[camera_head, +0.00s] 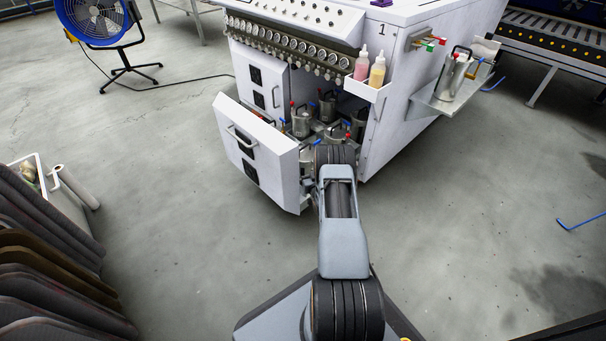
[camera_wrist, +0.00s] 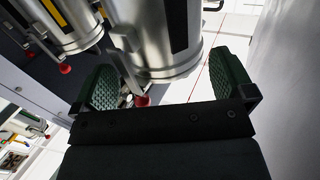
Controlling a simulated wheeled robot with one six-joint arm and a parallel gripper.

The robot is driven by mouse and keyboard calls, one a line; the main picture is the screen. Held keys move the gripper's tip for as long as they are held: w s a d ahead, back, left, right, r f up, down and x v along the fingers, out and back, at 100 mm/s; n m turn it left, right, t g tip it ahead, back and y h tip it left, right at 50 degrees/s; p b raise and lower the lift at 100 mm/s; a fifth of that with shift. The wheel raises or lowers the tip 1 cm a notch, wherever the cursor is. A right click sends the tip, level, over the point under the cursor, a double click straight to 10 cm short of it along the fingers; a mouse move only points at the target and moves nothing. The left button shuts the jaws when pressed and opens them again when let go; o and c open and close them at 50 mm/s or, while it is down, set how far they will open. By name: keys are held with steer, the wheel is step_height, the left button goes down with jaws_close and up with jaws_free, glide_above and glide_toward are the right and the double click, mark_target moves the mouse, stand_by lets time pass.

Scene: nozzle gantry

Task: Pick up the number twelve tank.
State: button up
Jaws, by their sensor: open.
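A silver metal tank (camera_wrist: 190,45) with a dark label stripe fills the upper middle of the wrist view, with a red knob (camera_wrist: 142,100) at its near end. My gripper (camera_wrist: 165,72) is open, its green ridged pads on either side of this tank's near end. I cannot tell whether either pad touches it. A second tank (camera_wrist: 72,22) with a yellow-edged stripe is at upper left. In the head view several tanks, one of them at the left (camera_head: 300,122), stand in the open drawer (camera_head: 255,150); my arm hides part of them. No tank number is readable.
The drawer belongs to a white machine (camera_head: 400,110) marked 1. A side shelf (camera_head: 440,98) holds another tank (camera_head: 453,73). A white holder (camera_head: 365,88) carries two bottles above the drawer. A blue fan (camera_head: 100,20) stands at upper left. The floor to the right is mostly clear.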

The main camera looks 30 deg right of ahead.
mark_target(308, 166)
steer(key=shift+b+x, duration=1.05)
steer(key=shift+x, duration=1.25)
steer(key=shift+c, duration=0.2)
steer(key=c, duration=1.5)
steer(key=shift+d+r, duration=0.1)
steer(key=shift+r, duration=0.15)
